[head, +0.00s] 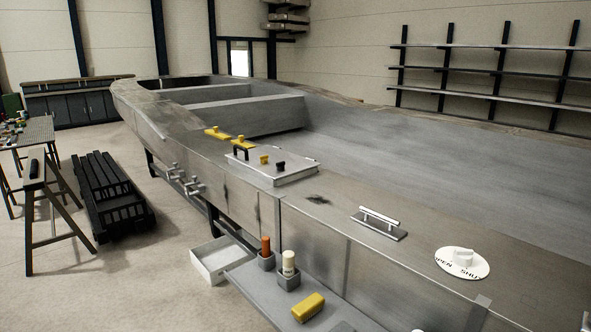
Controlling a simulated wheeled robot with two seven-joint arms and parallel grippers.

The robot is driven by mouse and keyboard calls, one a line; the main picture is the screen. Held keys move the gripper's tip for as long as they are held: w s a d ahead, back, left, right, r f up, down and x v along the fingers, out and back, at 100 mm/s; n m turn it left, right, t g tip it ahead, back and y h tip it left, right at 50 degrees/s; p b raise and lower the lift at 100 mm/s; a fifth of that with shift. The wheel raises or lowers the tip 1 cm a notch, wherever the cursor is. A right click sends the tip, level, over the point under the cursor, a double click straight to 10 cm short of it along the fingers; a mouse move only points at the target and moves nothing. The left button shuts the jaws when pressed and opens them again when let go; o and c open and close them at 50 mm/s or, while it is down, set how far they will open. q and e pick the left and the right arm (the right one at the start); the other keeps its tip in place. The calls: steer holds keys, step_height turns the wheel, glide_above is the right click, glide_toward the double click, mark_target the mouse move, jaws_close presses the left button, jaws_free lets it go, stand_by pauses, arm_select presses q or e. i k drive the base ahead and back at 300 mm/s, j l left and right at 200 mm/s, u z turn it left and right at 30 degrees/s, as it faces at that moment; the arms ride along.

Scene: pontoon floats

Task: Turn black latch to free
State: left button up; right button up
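A light grey hatch plate (290,177) lies on the boat's side deck, left of the picture's middle. A small black latch (280,166) stands on it, with a similar yellow latch (264,160) just to its left. A black upright handle (240,153) is at the plate's far left end. The latches are too small for me to read any marks or tell exactly which way they point. Neither of my grippers shows in the head view, and nothing is seen touching the latches.
Yellow fittings (217,133) sit beyond the plate. A metal grab handle (379,219) and a white OPEN/SHUT dial (462,263) are nearer on the deck. Below, a grey shelf (262,298) holds an orange-topped bottle (266,247), a white bottle (289,264) and a yellow block (308,307).

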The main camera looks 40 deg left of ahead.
mark_target(279, 166)
steer(key=j+u, duration=0.1)
steer(key=u, duration=1.5)
